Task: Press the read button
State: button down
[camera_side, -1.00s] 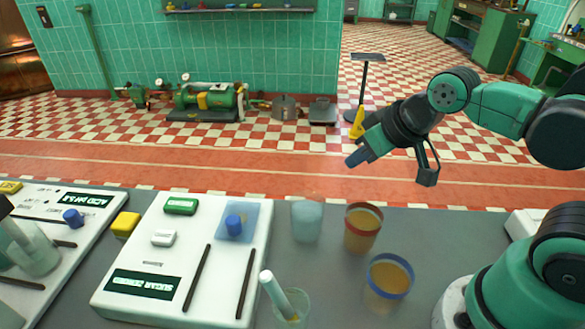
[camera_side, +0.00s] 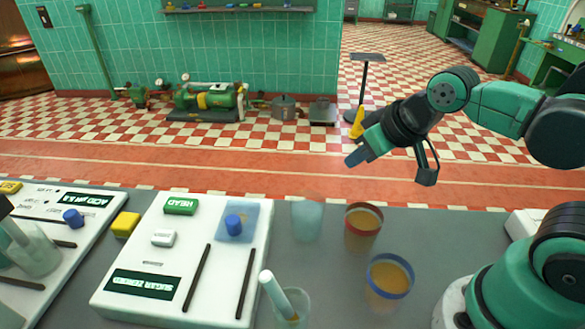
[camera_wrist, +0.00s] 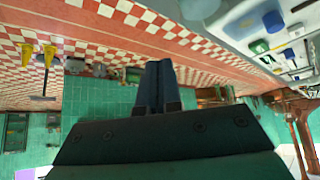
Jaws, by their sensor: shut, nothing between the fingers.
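The green button (camera_side: 180,206) with white lettering, which looks like "READ", sits at the back left of the white instrument (camera_side: 200,232) on the grey table. A white button (camera_side: 163,238) sits in front of it. My gripper (camera_side: 352,161) is shut and empty. It hangs in the air to the right of the instrument and well above the table, touching nothing. In the wrist view its dark blue fingers (camera_wrist: 158,85) are together. That view appears upside down, with the table items at the upper right.
A frosted cup (camera_side: 307,220), a red-rimmed cup (camera_side: 362,228), a blue-rimmed cup (camera_side: 389,276) and a glass with a white stick (camera_side: 292,308) stand at right.

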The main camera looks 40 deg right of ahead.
notch_tip(320, 180, up, 2)
jog(key=m+t+y, duration=0.1)
jog(key=m+y, duration=0.2)
jog(key=m, duration=0.2)
send_over(171, 199)
jog(key=s+d, duration=0.1)
jog(key=s, duration=0.2)
jog(key=shift+f, duration=0.15)
jog(key=shift+f, duration=4.3)
jog(key=shift+f, duration=0.4)
